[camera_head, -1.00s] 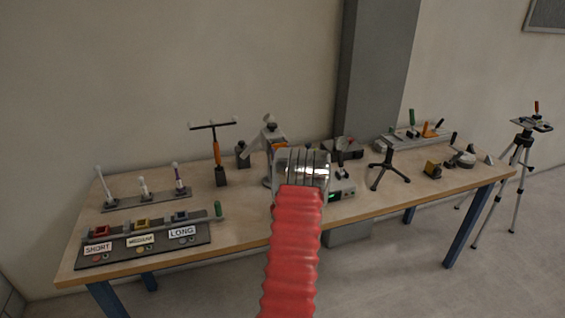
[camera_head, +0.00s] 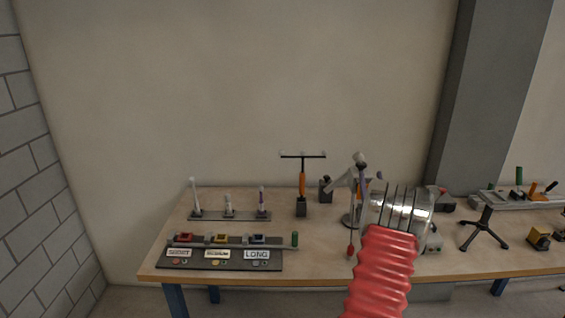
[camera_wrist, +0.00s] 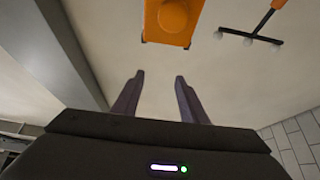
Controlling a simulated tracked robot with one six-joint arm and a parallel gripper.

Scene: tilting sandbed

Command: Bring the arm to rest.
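My arm shows in the head view as a red ribbed sleeve (camera_head: 383,270) ending in a shiny metal section (camera_head: 402,212). It reaches up over the right part of the workbench (camera_head: 330,270). My gripper is hidden behind that section in the head view. In the wrist view my gripper (camera_wrist: 158,97) has its two dark fingers apart, with only plain wall between them. An orange block-like part (camera_wrist: 172,20) lies beyond the fingertips at the top, apart from them.
A T-bar tool with an orange handle (camera_head: 302,183) stands at the bench's back. A rack of upright rods (camera_head: 230,214) and a tray with labels (camera_head: 228,258) are on the left. A small black tripod (camera_head: 484,230) stands right of my arm. A brick wall (camera_head: 40,190) is at far left.

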